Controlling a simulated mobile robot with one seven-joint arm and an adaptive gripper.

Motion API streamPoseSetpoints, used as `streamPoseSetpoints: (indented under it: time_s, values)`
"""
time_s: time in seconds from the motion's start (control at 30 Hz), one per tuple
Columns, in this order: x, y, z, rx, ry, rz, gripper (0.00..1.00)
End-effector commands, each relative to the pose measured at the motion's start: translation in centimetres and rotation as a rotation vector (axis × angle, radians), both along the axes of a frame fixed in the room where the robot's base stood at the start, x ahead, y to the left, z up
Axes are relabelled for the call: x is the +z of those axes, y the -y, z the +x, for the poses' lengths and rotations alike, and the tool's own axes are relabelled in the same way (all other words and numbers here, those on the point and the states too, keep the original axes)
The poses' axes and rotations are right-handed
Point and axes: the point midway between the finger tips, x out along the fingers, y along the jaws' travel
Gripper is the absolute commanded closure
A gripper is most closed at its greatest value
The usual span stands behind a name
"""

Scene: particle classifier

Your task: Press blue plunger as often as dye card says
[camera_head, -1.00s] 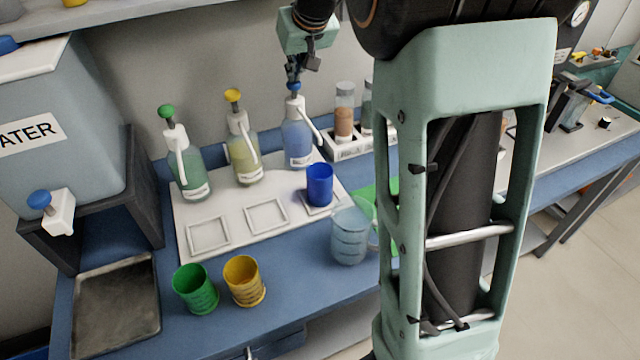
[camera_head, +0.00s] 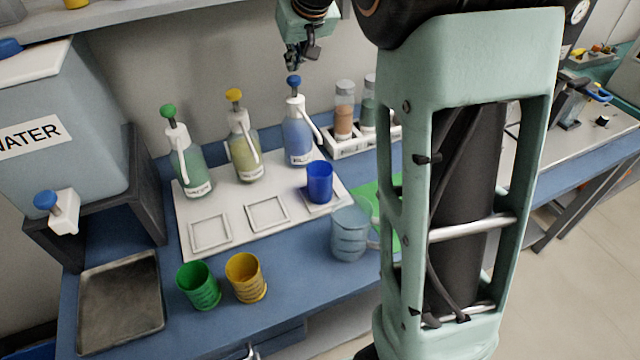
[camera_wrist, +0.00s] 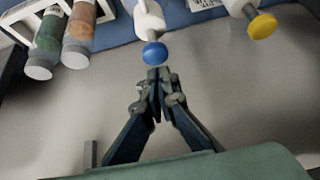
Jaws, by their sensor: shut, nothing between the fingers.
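The blue plunger (camera_head: 294,81) tops a bottle of blue liquid (camera_head: 298,140) on the white tray (camera_head: 230,214). It looks fully raised. In the wrist view the blue plunger (camera_wrist: 154,53) lies just beyond my fingertips. My gripper (camera_head: 292,64) is shut and empty, a little above the plunger and apart from it; its shut fingers also show in the wrist view (camera_wrist: 158,76). A blue cup (camera_head: 319,184) stands on the tray in front of the blue bottle. I cannot make out a dye card in these frames.
Bottles with green (camera_head: 168,111) and yellow (camera_head: 233,95) plungers stand to the left. Green (camera_head: 198,287) and yellow (camera_head: 246,279) cups and a clear jug (camera_head: 350,235) stand in front. A vial rack (camera_head: 348,151) is right of the blue bottle. My arm hides part of the bench.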

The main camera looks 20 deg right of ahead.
Motion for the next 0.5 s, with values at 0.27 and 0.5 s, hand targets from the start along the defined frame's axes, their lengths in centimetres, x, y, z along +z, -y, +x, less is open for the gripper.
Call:
streamPoseSetpoints:
  time_s: [0.27,0.5]
  values:
    - [-0.8,0.0,0.0,0.0,0.0,0.0,1.0]
    - [-1.7,0.1,0.0,-0.001,0.0,0.001,1.0]
